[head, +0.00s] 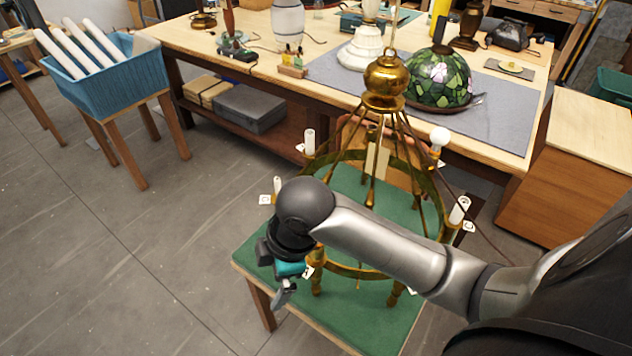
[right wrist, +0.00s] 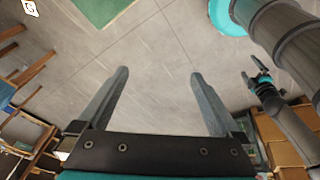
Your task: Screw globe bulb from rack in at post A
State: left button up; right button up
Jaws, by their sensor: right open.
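A brass chandelier (head: 385,85) stands on a green-topped table (head: 262,255), with posts around its ring. A round white globe bulb (head: 439,136) sits on the back right post. White candle sleeves without bulbs show at the back left (head: 309,142), left (head: 277,188) and right (head: 459,209). Post letters are too small to read. A small wooden rack (head: 292,70) with small items is on the workbench. My right gripper (head: 285,292) hangs over the table's front left, partly hiding the ring; in its wrist view (right wrist: 160,78) it is open and empty. My left gripper (right wrist: 258,78) shows small there.
The workbench (head: 210,45) behind holds a stained-glass lampshade (head: 440,78), white lamp bases and tools. A blue bin (head: 120,68) with white tubes stands at the left. A wooden cabinet (head: 565,180) stands at the right. The grey floor at the left is clear.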

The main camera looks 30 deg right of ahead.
jog(key=w+d+r+n, duration=0.2)
jog(key=d+r, duration=0.1)
jog(key=d, duration=0.1)
jog(key=w+d+r+n+g+h, duration=0.1)
jog(key=w+d+r+n, duration=0.1)
jog(key=d+r, duration=0.1)
jog(key=w+d+r+n+g+h, duration=0.1)
jog(key=w+d+r+n, duration=0.1)
jog(key=d, duration=0.3)
jog(key=shift+w+d+r+n, duration=0.15)
jog(key=shift+d+r+n, duration=0.15)
jog(key=shift+r, duration=0.45)
notch_tip(320, 180, down, 15)
jog(key=shift+b, duration=0.65)
jog(key=shift+c, duration=0.2)
jog(key=c, duration=1.4)
jog(key=shift+r+p, duration=0.15)
jog(key=shift+p, duration=0.2)
jog(key=m+p, duration=0.6)
jog(key=shift+r+m, duration=0.1)
jog(key=shift+m, duration=0.3)
jog(key=shift+m+p, duration=0.4)
jog(key=shift+p, duration=0.1)
jog(key=shift+f, duration=0.25)
